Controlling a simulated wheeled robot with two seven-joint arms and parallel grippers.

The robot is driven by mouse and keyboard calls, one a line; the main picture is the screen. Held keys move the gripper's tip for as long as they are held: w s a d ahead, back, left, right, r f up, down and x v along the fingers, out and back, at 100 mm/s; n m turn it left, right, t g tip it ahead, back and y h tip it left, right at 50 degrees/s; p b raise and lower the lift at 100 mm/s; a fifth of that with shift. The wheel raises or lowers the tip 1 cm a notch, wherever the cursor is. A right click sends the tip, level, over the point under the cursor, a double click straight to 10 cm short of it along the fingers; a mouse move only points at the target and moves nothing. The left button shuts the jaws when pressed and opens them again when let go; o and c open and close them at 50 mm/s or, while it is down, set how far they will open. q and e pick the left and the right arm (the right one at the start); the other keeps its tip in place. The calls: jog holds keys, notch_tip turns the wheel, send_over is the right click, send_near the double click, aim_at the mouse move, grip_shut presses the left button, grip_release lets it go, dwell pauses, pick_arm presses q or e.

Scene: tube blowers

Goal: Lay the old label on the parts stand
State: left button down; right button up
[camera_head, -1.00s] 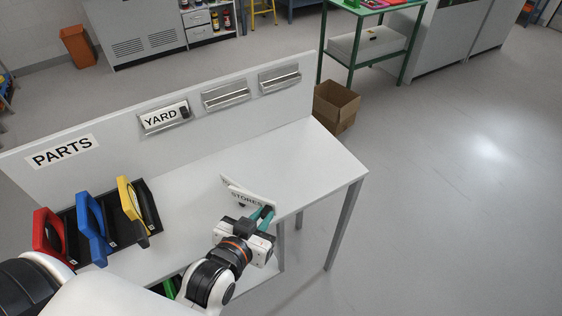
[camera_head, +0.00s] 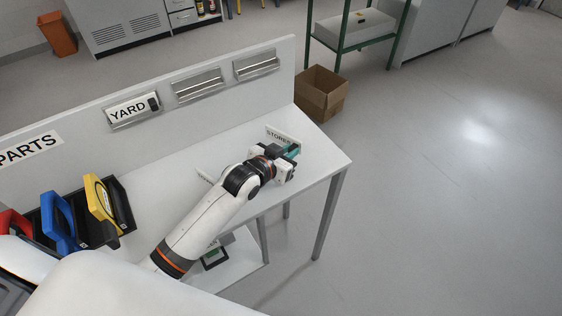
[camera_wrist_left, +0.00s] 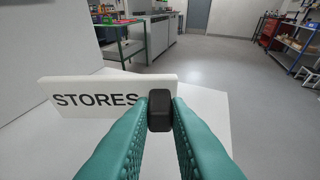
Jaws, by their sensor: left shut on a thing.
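My left gripper (camera_head: 291,150) is shut on the black knob (camera_wrist_left: 160,110) of a white label reading STORES (camera_head: 281,137). The label stands upright over the right end of the parts stand's white top (camera_head: 318,160); I cannot tell whether it touches. In the left wrist view the STORES label (camera_wrist_left: 85,97) extends left from the teal fingers. Another white piece (camera_head: 206,176) lies on the top, mostly hidden behind my left arm. A YARD label (camera_head: 128,108) sits in the left holder of the back panel. My right gripper is not in view.
Two holders, the middle one (camera_head: 198,86) and the right one (camera_head: 256,65), show no label. Red, blue (camera_head: 59,222) and yellow (camera_head: 101,207) handled tools stand in a black rack at left. A cardboard box (camera_head: 321,93) is on the floor behind the stand.

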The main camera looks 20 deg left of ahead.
pick_arm(q)
jog(key=shift+f, duration=2.1)
jog(key=c, duration=1.4)
grip_release()
jog(key=shift+r, duration=0.1)
jog(key=v, duration=1.2)
jog(key=shift+s, duration=0.1)
